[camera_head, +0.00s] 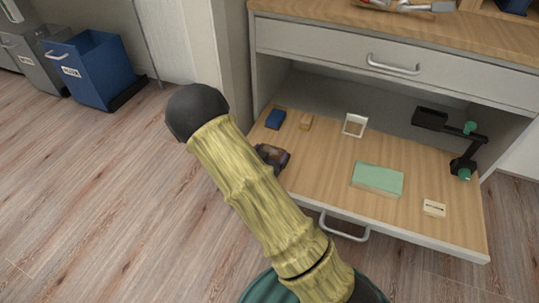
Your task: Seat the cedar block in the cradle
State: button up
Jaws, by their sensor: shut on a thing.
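The dark end of my gripper (283,157) shows just past the right edge of my pale, ridged arm link, over the left side of the pulled-out wooden drawer. It is shut on a small brownish piece, which looks like the cedar block; my arm hides much of both, and the fingertips are not clear. A white square open frame (354,125) stands upright near the drawer's back, right of my gripper. It may be the cradle, but I cannot be sure.
The drawer (320,185) also holds a blue block (275,118), a tan block (306,122), a green box (377,180), a small cream labelled block (433,209) and a black jointed stand (465,163). A closed drawer (320,45) is above. Its middle has bare room.

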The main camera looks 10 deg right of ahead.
jog(key=shift+f, duration=0.15)
jog(key=o, duration=1)
jog(key=shift+c, duration=0.2)
jog(key=shift+r, duration=0.25)
jog(key=shift+s+a+r+p, duration=0.1)
jog(key=shift+s+a+p, duration=0.15)
jog(key=shift+s+p, duration=0.05)
jog(key=p+v, duration=0.4)
jog(key=v, duration=0.6)
jog(key=shift+s+a+r+p, duration=0.1)
jog(key=shift+a+p, duration=0.05)
jog(key=shift+p, duration=0.2)
jog(key=shift+s+a, duration=0.2)
jog(key=shift+s, duration=0.2)
jog(key=shift+w, duration=0.1)
